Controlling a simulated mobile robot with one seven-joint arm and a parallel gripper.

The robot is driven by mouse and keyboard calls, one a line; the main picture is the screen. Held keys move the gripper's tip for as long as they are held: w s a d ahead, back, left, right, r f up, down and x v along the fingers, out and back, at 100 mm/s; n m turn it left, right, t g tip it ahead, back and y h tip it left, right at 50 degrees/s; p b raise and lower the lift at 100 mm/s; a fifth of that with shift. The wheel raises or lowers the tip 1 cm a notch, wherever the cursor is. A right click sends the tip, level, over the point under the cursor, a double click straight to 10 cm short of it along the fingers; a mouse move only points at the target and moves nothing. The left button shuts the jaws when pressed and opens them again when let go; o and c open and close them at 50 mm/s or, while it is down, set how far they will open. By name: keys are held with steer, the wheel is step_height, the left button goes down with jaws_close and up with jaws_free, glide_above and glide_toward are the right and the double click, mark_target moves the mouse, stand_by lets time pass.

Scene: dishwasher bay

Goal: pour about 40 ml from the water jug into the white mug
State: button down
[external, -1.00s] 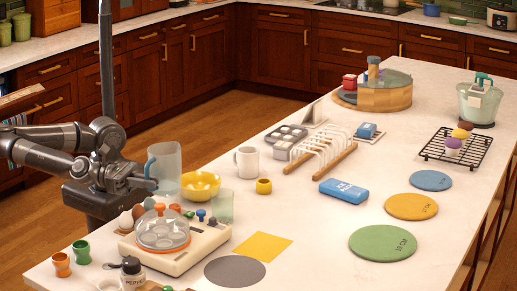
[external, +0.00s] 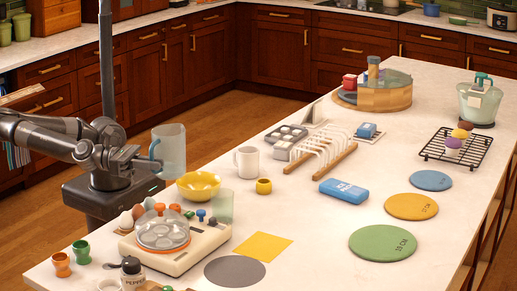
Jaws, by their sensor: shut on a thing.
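The clear water jug (external: 171,149) with a blue handle is off the counter at its left edge, upright or nearly so, behind the yellow bowl. My gripper (external: 151,163) is shut on the jug at its handle side. The water level in the jug cannot be made out. The white mug (external: 247,162) stands upright on the counter to the right of the jug, a short gap away, with its handle towards the left. The inside of the mug is mostly hidden.
A yellow bowl (external: 199,186) stands below and between jug and mug. A small yellow cup (external: 264,186) is close to the mug's right. An egg cooker (external: 163,232) sits in front. A white rack (external: 321,150) and a muffin tin (external: 287,138) lie to the right.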

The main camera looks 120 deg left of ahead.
steer(key=w+a+n+g+y, duration=0.2)
steer(key=w+a+y, duration=0.15)
steer(key=a, duration=0.55)
steer(key=w+a+n+g+y, duration=0.1)
steer(key=w+a+n+y, duration=0.1)
steer(key=w+a, duration=0.5)
steer(key=w+a+n+g+y, duration=0.2)
steer(key=a, duration=1)
step_height(320, 180, down, 6)
steer(key=shift+d+f, duration=0.25)
steer(key=shift+a+r, duration=0.1)
steer(key=s+a+r+n+h, duration=0.2)
steer(key=s+a+r+n, duration=0.3)
steer(key=n, duration=0.6)
steer(key=shift+a+r+h, duration=0.35)
steer(key=shift+a+r, duration=1)
steer(key=shift+r, duration=0.1)
